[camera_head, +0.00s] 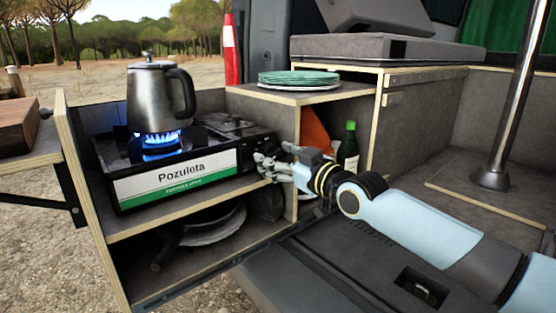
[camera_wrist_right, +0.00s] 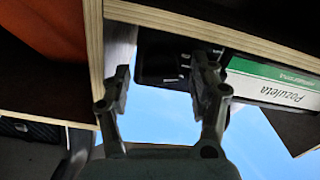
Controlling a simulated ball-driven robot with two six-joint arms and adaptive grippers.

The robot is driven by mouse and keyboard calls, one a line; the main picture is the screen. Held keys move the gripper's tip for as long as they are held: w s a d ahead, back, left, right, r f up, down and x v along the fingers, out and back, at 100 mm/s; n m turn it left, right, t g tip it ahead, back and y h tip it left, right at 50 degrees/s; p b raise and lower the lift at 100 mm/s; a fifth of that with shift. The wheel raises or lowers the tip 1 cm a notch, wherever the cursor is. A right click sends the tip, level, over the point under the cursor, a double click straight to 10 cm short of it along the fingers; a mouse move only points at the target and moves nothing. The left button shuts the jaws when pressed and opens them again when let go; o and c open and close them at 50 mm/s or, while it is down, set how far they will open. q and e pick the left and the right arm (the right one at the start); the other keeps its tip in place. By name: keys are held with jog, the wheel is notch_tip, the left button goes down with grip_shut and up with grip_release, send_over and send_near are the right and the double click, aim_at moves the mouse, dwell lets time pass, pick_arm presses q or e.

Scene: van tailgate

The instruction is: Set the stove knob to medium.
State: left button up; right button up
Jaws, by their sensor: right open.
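The gas stove (camera_head: 176,181) sits on the upper shelf of the pull-out, with a white and green "Pozuleta" label on its front. Its burner burns with a blue flame under a steel kettle (camera_head: 153,95). My right gripper (camera_head: 266,164) is at the stove's right end, its fingers pointing left towards it. In the right wrist view the gripper (camera_wrist_right: 165,82) is open, with nothing held between its fingers. The stove (camera_wrist_right: 284,84) shows there upside down, beyond the fingers on the right. I cannot make out the knob in either view. My left gripper is not in view.
Green plates (camera_head: 299,79) are stacked on the counter right of the stove. A green bottle (camera_head: 349,150) and an orange item (camera_head: 315,133) stand in the cubby behind my right forearm. A pan (camera_head: 212,226) lies on the lower shelf. A wooden board (camera_head: 17,126) is at far left.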

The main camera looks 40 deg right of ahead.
jog(key=c, duration=1.2)
jog(key=shift+o, duration=0.2)
jog(key=shift+m, duration=0.3)
jog(key=m, duration=0.3)
jog(key=shift+p, duration=0.3)
jog(key=shift+m, duration=2)
jog(key=shift+f, duration=0.1)
jog(key=o, duration=1.2)
jog(key=shift+c, duration=0.2)
